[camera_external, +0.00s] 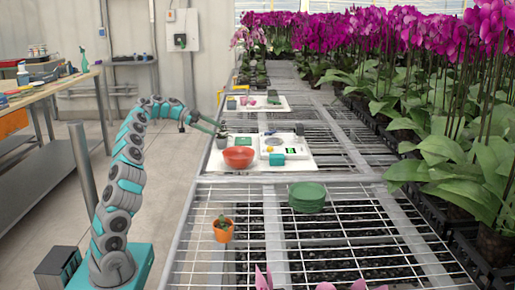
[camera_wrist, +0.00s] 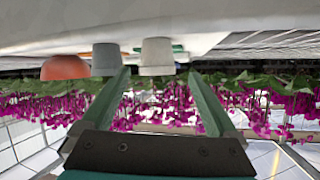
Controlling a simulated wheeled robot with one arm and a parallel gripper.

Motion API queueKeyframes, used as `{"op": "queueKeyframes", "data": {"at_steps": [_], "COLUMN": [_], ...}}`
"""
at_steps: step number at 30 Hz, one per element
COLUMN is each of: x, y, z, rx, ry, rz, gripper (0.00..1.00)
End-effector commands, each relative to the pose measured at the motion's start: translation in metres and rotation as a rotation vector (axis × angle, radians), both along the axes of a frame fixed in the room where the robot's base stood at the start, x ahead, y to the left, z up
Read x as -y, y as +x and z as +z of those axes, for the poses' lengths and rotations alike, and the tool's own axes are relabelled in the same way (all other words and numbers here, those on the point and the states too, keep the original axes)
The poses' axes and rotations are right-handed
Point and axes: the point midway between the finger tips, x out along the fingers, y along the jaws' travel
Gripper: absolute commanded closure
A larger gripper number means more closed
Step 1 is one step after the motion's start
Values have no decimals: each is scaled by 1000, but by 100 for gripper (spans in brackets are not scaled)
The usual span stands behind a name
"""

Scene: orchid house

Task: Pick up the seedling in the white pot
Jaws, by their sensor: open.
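In the wrist view, which is upside down, a white pot (camera_wrist: 157,57) shows between my two open fingers, ahead of their tips. A darker grey pot (camera_wrist: 106,59) stands beside it, by the left finger. Its seedling cannot be made out against the foliage behind. My gripper (camera_wrist: 162,82) is open and empty. In the external view, my gripper (camera_external: 222,129) reaches over the bench's left edge, at a small greyish pot (camera_external: 222,142) with a dark plant. I cannot tell which of the two pots this is.
Nearer are an orange potted plant (camera_external: 223,231) and stacked green dishes (camera_external: 307,197). Flowering orchids (camera_external: 450,130) fill the right side.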

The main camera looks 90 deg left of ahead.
Motion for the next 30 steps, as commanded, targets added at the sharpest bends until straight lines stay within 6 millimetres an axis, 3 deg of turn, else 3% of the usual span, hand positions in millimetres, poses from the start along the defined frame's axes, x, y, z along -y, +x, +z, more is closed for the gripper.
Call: {"op": "queueKeyframes", "data": {"at_steps": [8, 18, 26, 30], "x": [6, 17, 17, 17], "y": [11, 44, 47, 47], "z": [-2, -14, -16, -16], "rx": [3, -1, 1, 1], "ry": [0, -1, 1, 1], "rz": [-2, -3, 0, 0], "gripper": [6, 6, 6, 19]}}
